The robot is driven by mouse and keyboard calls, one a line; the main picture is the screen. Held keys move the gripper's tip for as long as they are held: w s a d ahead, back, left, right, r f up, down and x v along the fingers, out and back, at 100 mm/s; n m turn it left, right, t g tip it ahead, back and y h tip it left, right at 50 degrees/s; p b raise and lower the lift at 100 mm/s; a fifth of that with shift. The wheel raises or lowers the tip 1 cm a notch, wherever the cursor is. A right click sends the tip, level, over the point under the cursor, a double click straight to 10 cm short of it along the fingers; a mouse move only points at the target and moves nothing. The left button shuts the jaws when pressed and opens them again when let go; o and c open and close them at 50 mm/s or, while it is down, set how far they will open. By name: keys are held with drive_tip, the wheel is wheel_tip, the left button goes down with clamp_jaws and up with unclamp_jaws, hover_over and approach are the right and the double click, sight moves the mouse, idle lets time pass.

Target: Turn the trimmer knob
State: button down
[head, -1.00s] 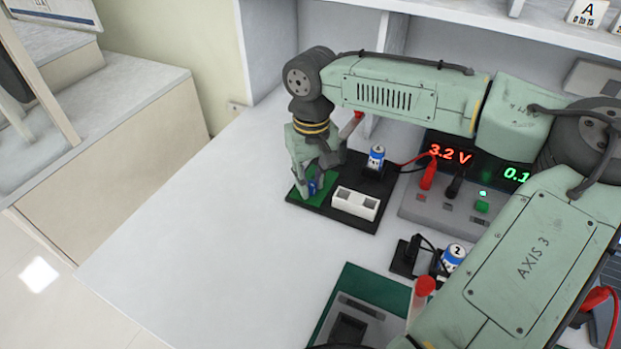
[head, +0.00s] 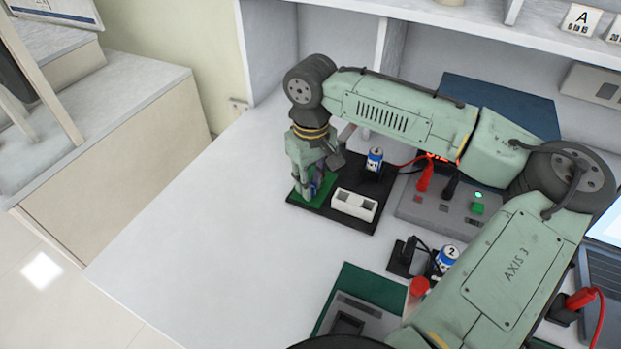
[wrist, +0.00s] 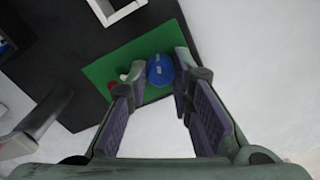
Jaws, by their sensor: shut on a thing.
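The trimmer knob is a round blue knob (wrist: 160,70) with a small pale mark, on a green board (wrist: 110,68) in the wrist view. My gripper (wrist: 160,66) is over it, with a finger on each side, shut on the knob. In the head view the gripper (head: 308,190) points down at the green board (head: 326,189) and hides most of the knob. A small white part and a red part sit beside the knob in the wrist view.
A white two-hole block (head: 355,204) and a blue-and-white can (head: 374,159) stand beside the board on the black base. A grey supply unit (head: 425,212) with red and black plugs is to the right. The white table is clear on the left.

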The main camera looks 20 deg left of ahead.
drive_tip(key=c, duration=1.4)
unclamp_jaws()
drive_tip(key=shift+r, duration=0.1)
wheel_tip(320, 180, up, 12)
drive_tip(key=shift+f, duration=0.1)
